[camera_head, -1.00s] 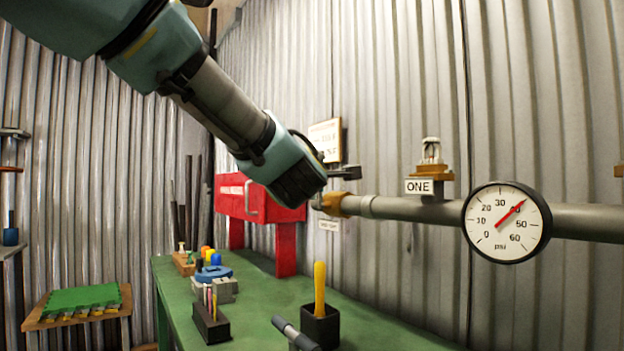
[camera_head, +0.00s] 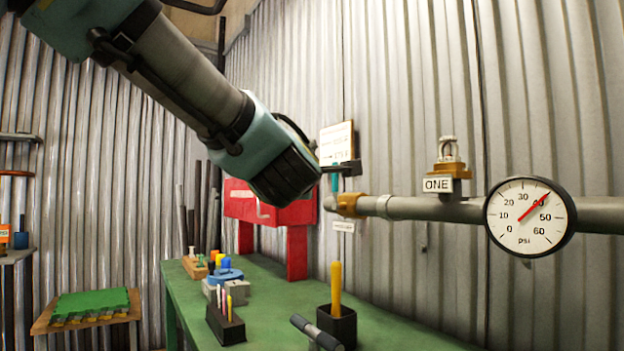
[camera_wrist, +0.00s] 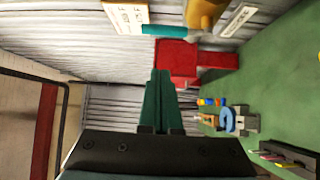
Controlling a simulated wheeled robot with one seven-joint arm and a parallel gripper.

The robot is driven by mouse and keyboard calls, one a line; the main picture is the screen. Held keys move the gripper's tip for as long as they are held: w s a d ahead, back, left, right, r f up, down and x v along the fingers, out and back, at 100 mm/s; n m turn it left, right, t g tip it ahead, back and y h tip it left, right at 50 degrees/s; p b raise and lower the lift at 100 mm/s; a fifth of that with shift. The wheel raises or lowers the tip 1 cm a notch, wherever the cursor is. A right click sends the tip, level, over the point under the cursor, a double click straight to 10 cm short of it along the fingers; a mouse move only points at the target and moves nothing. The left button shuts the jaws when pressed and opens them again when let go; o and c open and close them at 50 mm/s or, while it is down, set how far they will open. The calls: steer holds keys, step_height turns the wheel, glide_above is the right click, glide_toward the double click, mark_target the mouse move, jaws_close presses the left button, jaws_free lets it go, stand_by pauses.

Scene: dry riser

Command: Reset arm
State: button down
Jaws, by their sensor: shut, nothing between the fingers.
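My gripper (camera_wrist: 160,75) shows in the wrist view with its dark green fingers together and nothing between them. It points past the bench toward the red cabinet (camera_wrist: 177,62) and corrugated wall, apart from both. In the head view my arm reaches down from the upper left, and its wrist hangs in the air in front of the red cabinet (camera_head: 299,253). The pipe's brass fitting (camera_head: 348,205) and a teal handle (camera_head: 335,180) are just right of the wrist; the handle also shows in the wrist view (camera_wrist: 157,30).
A grey pipe (camera_head: 425,208) runs along the right wall, with a gauge (camera_head: 520,228) reading near 40 psi. The green bench (camera_head: 268,300) holds a black cup (camera_head: 338,326), a pen block (camera_head: 225,324) and a dark cylinder (camera_head: 316,332). A green-topped stool (camera_head: 92,304) stands left.

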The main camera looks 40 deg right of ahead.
steer(key=shift+s+a, duration=0.45)
steer(key=shift+s, duration=0.05)
steer(key=w+a+f+m+g+y, duration=0.1)
steer(key=w+a+f+m+y, duration=0.1)
steer(key=w+a+f, duration=0.35)
steer(key=w+a+f+m+g+y, duration=0.25)
steer(key=a+f, duration=0.35)
steer(key=f, duration=0.4)
steer(key=w+a+f+m+g+y, duration=0.1)
steer(key=w+a+f+m+y, duration=0.1)
steer(key=w+a+f, duration=0.5)
steer(key=s+a+f+m+g+y, duration=0.25)
steer(key=s+a+f, duration=0.35)
steer(key=a+f, duration=0.45)
steer(key=s+a+f+m+g+y, duration=0.1)
steer(key=s+a+f+g+y, duration=0.5)
steer(key=a, duration=0.8)
step_height(320, 180, up, 20)
steer(key=t+h+p, duration=0.1)
steer(key=h+p, duration=0.1)
steer(key=p, duration=1.9)
steer(key=shift+w+r, duration=0.2)
steer(key=shift+w, duration=0.05)
